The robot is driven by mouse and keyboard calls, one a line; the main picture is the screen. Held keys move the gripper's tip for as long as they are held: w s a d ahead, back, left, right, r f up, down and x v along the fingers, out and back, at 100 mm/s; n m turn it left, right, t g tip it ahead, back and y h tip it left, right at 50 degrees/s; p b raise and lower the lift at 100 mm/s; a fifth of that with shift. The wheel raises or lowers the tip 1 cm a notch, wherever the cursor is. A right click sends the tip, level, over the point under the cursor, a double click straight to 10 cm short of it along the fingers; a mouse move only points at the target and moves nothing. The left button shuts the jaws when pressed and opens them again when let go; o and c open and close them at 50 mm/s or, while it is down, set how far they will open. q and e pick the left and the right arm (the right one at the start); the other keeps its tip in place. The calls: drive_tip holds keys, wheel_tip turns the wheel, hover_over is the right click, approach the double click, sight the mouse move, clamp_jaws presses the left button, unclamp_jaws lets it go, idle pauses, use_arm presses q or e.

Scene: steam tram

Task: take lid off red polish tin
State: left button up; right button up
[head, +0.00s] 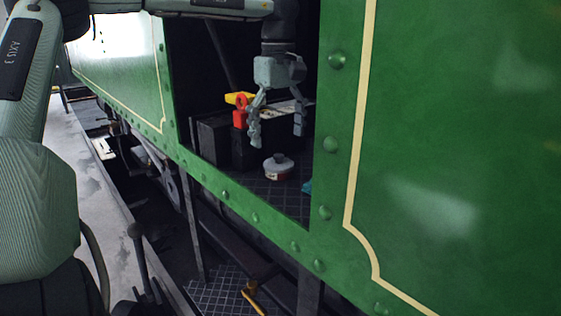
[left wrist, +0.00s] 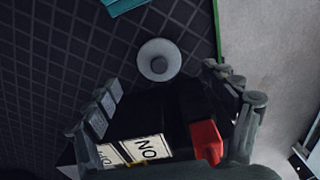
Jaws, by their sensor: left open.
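The polish tin (head: 278,167) stands upright on the dark tiled floor inside the green tram's opening. Its grey lid with a knob is on top, and a little red shows on its side. In the left wrist view the tin (left wrist: 159,60) shows from above as a grey disc with a round knob. My left gripper (head: 277,137) points down above the tin, open and empty, with its fingers apart from the lid. In the left wrist view the tin lies beyond the open fingers (left wrist: 167,100). My right gripper is in neither view.
Behind the gripper are dark boxes (head: 214,140), a red object (head: 240,117) and a yellow one (head: 238,98). A white label (left wrist: 130,152) shows in the wrist view. A teal item (head: 307,187) lies right of the tin. The green riveted side (head: 440,150) borders the opening.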

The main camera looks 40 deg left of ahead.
sight(278, 155)
use_arm(q)
wheel_tip(278, 155, down, 5)
drive_tip(key=shift+a+r, duration=0.1)
drive_tip(key=c, duration=0.8)
